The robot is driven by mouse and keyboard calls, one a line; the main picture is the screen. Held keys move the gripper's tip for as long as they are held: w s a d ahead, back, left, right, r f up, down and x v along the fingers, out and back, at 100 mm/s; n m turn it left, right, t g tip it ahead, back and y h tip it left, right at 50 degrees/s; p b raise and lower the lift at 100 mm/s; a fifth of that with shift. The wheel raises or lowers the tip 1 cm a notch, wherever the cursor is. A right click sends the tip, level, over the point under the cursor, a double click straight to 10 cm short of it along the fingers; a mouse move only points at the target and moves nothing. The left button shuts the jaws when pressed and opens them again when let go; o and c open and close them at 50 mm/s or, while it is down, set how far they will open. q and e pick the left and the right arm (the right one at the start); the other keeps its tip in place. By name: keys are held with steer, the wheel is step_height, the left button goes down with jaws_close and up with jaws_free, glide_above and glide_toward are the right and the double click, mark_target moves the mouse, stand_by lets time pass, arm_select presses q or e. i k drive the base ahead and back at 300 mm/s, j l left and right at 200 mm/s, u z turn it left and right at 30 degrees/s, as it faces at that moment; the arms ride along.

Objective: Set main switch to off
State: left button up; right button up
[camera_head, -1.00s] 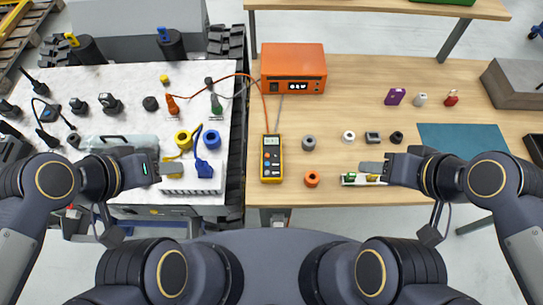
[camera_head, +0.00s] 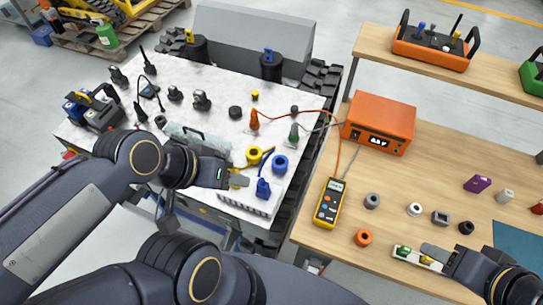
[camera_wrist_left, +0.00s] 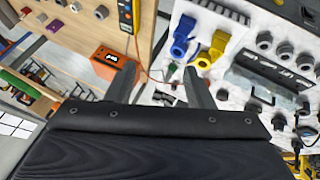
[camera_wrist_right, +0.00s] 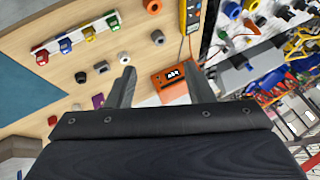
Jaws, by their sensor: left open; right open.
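No part that I can make out for certain as the main switch shows. The white-topped tracked carrier (camera_head: 215,112) bears several dark knobs and fittings, an orange plug (camera_head: 254,120), a green plug (camera_head: 294,132), a yellow plug (camera_head: 238,180) and a blue plug (camera_head: 263,188). My left gripper (camera_head: 232,178) is open and empty over the carrier's near edge, overlapping the yellow plug in the head view; its open fingers show in the left wrist view (camera_wrist_left: 160,85). My right gripper (camera_head: 432,256) is open over the wooden table, and its fingers also show apart in the right wrist view (camera_wrist_right: 162,85).
The wooden table (camera_head: 330,235) on the right holds an orange power supply (camera_head: 380,123), a yellow multimeter (camera_head: 330,202) and a rail with small coloured blocks (camera_head: 418,259). Leads run from the supply towards the carrier. A pallet (camera_head: 110,35) stands at the back left.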

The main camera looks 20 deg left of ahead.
mark_target(70, 154)
steer(key=u, duration=2.4)
steer(key=i+j, duration=0.6)
steer(key=i+j+z, duration=0.1)
steer(key=i+j, duration=0.5)
steer(key=j, duration=0.2)
steer(key=i+j, duration=0.6)
steer(key=j, duration=0.15)
